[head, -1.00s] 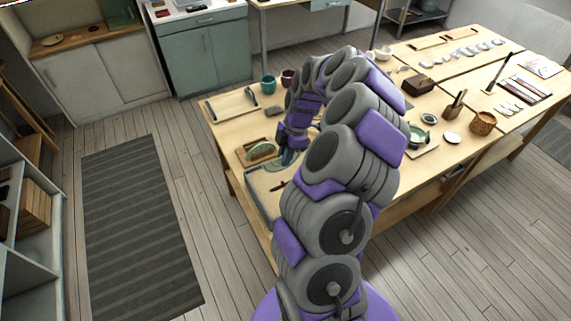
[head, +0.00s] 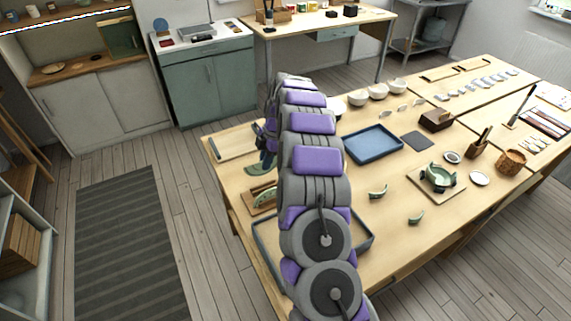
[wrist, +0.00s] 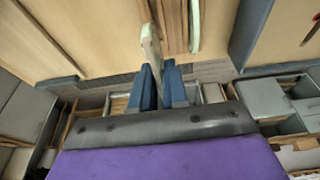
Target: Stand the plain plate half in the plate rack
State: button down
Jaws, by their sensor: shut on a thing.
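The plate rack (head: 254,208) is a small wooden rack on the near left part of the table, partly hidden by my arm. A pale green plate half (head: 265,197) stands in it; in the wrist view this half (wrist: 195,25) shows edge-on between the wooden rails (wrist: 175,28). My gripper (wrist: 160,68) is shut on another pale green plate half (wrist: 150,40), seen nearly edge-on, beside the rack's left rail in that view. In the head view the held half (head: 260,167) hangs below my gripper (head: 266,146), just behind the rack. Whether it touches the rack or table is unclear.
A wooden board (head: 230,146) lies at the left back.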

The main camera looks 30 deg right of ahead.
aim_at(265, 174)
jog(key=shift+w+a+f, duration=0.1)
jog(key=shift+w+f, duration=0.05)
jog(key=shift+f, duration=0.05)
jog(key=shift+f, duration=2.15)
jog(key=shift+f+b, duration=0.1)
jog(key=shift+b, duration=0.85)
jog(key=shift+f+b, duration=0.35)
jog(key=shift+b, duration=0.3)
dwell(2.0)
jog(key=shift+f+b, duration=0.4)
jog(key=shift+f, duration=0.6)
dwell(1.0)
